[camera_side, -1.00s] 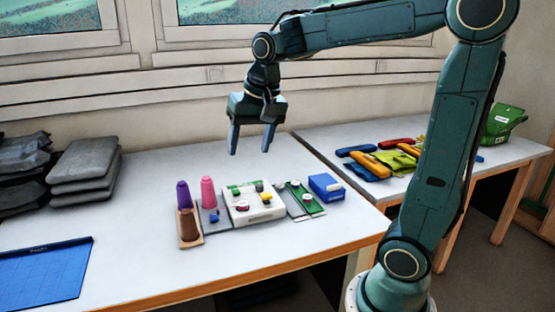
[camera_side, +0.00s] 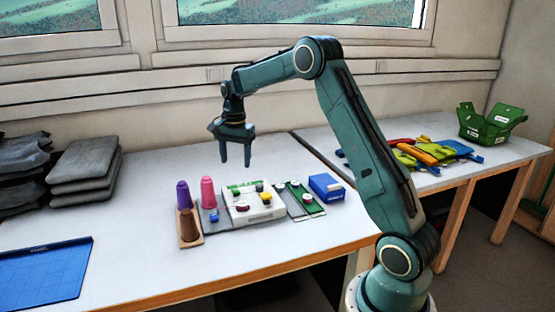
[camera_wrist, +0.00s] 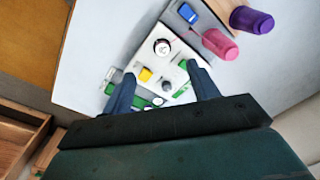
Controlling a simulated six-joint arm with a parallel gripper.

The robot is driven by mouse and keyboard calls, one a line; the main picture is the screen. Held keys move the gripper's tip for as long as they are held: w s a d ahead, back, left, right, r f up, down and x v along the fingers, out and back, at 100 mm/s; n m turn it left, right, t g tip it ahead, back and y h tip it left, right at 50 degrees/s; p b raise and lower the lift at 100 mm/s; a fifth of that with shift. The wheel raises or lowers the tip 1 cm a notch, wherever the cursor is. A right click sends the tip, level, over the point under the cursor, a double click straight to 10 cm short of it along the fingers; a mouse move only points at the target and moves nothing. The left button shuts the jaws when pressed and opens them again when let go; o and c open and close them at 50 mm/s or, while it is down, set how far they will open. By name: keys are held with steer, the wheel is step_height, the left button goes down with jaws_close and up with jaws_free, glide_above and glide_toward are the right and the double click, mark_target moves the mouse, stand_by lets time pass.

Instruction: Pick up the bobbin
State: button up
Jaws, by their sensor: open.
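My gripper (camera_side: 235,162) is open and empty, pointing down above the back of the white table. In the wrist view its fingers (camera_wrist: 160,72) stand apart over the white box. Purple (camera_side: 183,195) and pink (camera_side: 207,192) cones stand left of the box, with a brown cone (camera_side: 188,226) in front.
A green strip (camera_side: 310,208) with pale round pieces and a blue box (camera_side: 326,187) lie right of the white box. A blue mat (camera_side: 40,272) and grey stacked pads (camera_side: 84,166) are at left. An open green box (camera_side: 490,123) stands on the right table.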

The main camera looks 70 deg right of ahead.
steer(key=m, duration=0.2)
glide_above(243, 204)
steer(key=shift+g, duration=0.3)
steer(key=f, duration=0.4)
steer(key=shift+a+f, duration=0.25)
steer(key=shift+a, duration=0.15)
steer(key=shift+f, duration=4.3)
steer(key=shift+f, duration=0.1)
steer(key=shift+s+d+f, duration=0.1)
steer(key=shift+d+f, duration=0.05)
steer(key=shift+f, duration=2.35)
steer(key=c, duration=1.1)
steer(key=shift+r, duration=0.15)
step_height(243, 204, up, 20)
steer(key=shift+f, duration=0.1)
